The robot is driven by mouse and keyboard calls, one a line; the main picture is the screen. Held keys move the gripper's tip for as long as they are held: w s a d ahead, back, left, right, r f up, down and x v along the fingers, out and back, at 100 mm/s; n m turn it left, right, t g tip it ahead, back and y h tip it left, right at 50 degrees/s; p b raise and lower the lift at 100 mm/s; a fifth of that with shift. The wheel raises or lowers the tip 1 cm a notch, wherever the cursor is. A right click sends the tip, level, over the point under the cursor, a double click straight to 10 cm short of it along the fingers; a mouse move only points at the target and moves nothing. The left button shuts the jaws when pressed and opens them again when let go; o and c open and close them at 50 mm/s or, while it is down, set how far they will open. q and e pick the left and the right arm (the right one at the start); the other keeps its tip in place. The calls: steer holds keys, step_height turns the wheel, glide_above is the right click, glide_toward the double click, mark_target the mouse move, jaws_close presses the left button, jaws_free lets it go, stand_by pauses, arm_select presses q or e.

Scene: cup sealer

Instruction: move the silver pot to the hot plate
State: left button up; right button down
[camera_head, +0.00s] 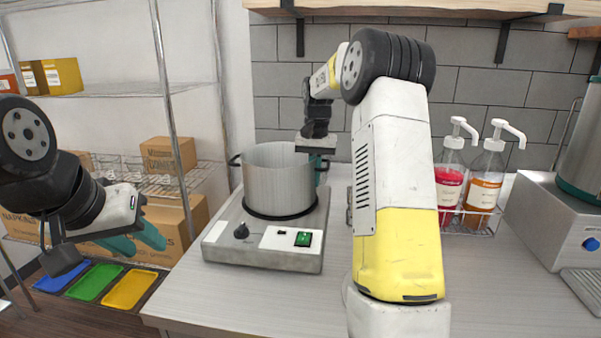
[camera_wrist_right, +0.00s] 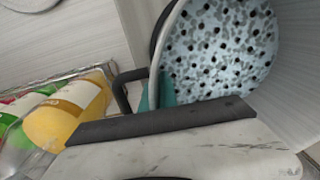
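The silver pot (camera_head: 278,182) stands upright over the round dark burner of the hot plate (camera_head: 266,232). Its left handle is free. My right gripper (camera_head: 321,168) is at the pot's right side, by the right handle; its teal fingers are largely hidden. In the right wrist view, the pot's inside (camera_wrist_right: 222,45) shows pale liquid with dark round bits. A black handle (camera_wrist_right: 122,92) and a teal finger (camera_wrist_right: 160,92) are by the rim; the grip itself is hidden. My left gripper (camera_head: 137,240) is open and empty, left of the counter.
Pump bottles (camera_head: 466,188) stand in a wire rack behind my right arm. A grey machine (camera_head: 560,225) is at the right. Wire shelves with boxes (camera_head: 168,155) are at the left, above coloured trays (camera_head: 95,284). The front counter (camera_head: 250,310) is clear.

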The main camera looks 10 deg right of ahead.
steer(key=shift+r, duration=0.2)
steer(key=c, duration=1.9)
jaws_free()
steer(key=shift+f, duration=0.2)
steer(key=shift+o, duration=1.1)
steer(key=shift+r, duration=0.1)
